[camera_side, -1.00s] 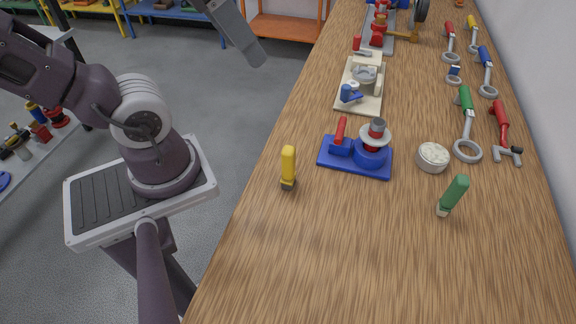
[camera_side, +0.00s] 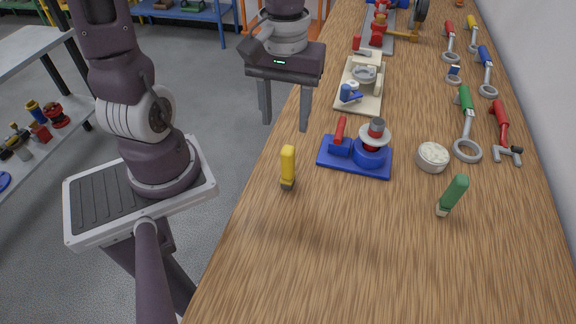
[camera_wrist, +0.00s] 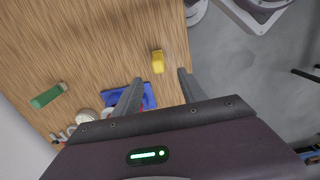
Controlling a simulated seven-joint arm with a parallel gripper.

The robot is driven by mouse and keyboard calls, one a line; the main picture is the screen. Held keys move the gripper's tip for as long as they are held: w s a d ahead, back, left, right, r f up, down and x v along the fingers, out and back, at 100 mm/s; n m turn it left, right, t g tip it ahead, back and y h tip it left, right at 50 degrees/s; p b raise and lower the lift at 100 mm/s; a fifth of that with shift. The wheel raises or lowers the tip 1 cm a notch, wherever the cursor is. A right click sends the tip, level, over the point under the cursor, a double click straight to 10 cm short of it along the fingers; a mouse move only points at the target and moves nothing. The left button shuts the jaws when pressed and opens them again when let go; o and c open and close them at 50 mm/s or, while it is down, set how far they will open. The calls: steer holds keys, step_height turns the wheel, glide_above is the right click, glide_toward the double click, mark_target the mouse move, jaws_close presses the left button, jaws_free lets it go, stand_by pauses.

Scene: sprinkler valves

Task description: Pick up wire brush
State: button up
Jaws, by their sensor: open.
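Which one is the wire brush I cannot tell for sure. My gripper (camera_side: 285,128) is open and empty, pointing down, above and behind the yellow brush at the bench's left edge. It touches neither brush.
A blue valve base with a red lever (camera_side: 350,160) stands close behind and right of the yellow brush. A round tub of white paste (camera_side: 432,157) is beside it. Several wrenches (camera_side: 468,120) lie along the right side. The front of the bench (camera_side: 370,270) is clear.

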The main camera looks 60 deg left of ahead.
mark_target(288, 163)
steer(key=f, duration=1.3)
steer(key=shift+w+d, duration=0.15)
steer(key=shift+w, duration=0.05)
jaws_close()
